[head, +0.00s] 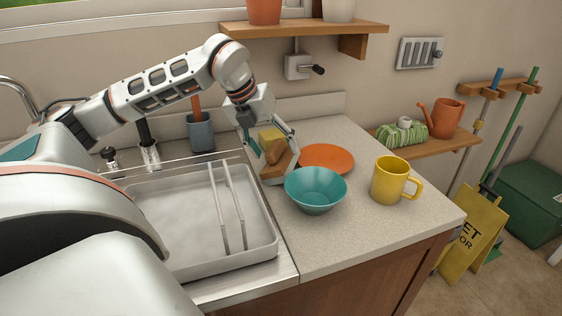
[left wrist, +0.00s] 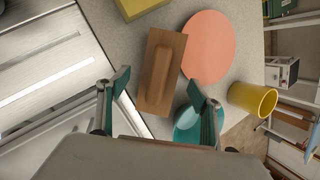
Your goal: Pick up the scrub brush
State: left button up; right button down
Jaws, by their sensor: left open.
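The scrub brush is a brown wooden block with a raised grip. It lies on the counter in the left wrist view (left wrist: 160,88), and part of it shows in the head view (head: 285,163) behind my gripper's fingers. My left gripper (head: 278,150) is open and points down over the brush. In the left wrist view its two fingers (left wrist: 160,82) show on either side of the brush, with nothing held between them. I cannot tell the exact height of the fingertips above the counter. My right gripper is not in view.
A teal bowl (head: 316,190), an orange plate (head: 328,158) and a yellow sponge (head: 268,134) crowd the brush. A yellow mug (head: 391,181) stands further right. The sink basin (head: 185,215) lies to the left. The counter's front right is clear.

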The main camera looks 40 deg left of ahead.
aim_at(279, 155)
pick_arm(q)
jog(key=x, duration=0.3)
jog(key=shift+w+f, duration=0.25)
jog(key=shift+f, duration=0.1)
jog(key=shift+r, duration=0.1)
jog(key=c, duration=1.3)
jog(key=shift+c, duration=0.7)
jog(key=shift+r, duration=0.1)
